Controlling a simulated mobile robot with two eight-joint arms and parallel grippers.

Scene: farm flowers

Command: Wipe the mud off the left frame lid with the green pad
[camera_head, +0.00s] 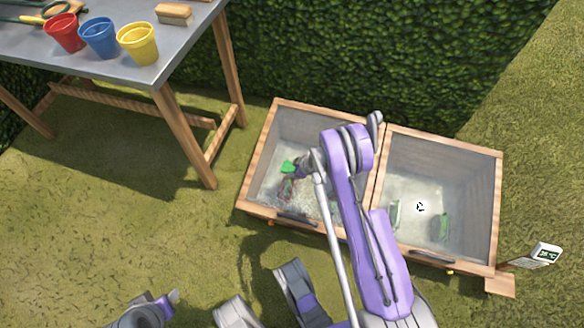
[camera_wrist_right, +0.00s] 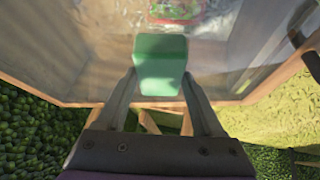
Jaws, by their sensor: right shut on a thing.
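The left frame lid (camera_head: 298,125) is a clear pane in a wooden rim, lying closed over the left half of the cold frame. The green pad (camera_head: 288,166) is over this lid, left of its middle. In the right wrist view the pad (camera_wrist_right: 160,62) sits between the two fingers of my right gripper (camera_wrist_right: 158,88), which is shut on it. The pane fills the view beyond it, with pale, streaky patches; I cannot tell mud from reflections. My right arm hides the lid's right part in the head view. My left gripper (camera_head: 172,297) is low at the left, away from the frame; its jaw opening is unclear.
The right frame lid (camera_head: 440,150) is closed, with plants beneath. A thermometer sign (camera_head: 546,252) stands at the right corner. A table (camera_head: 90,60) at upper left holds red, blue and yellow pots and a brush (camera_head: 174,14). A hedge (camera_head: 380,60) stands behind.

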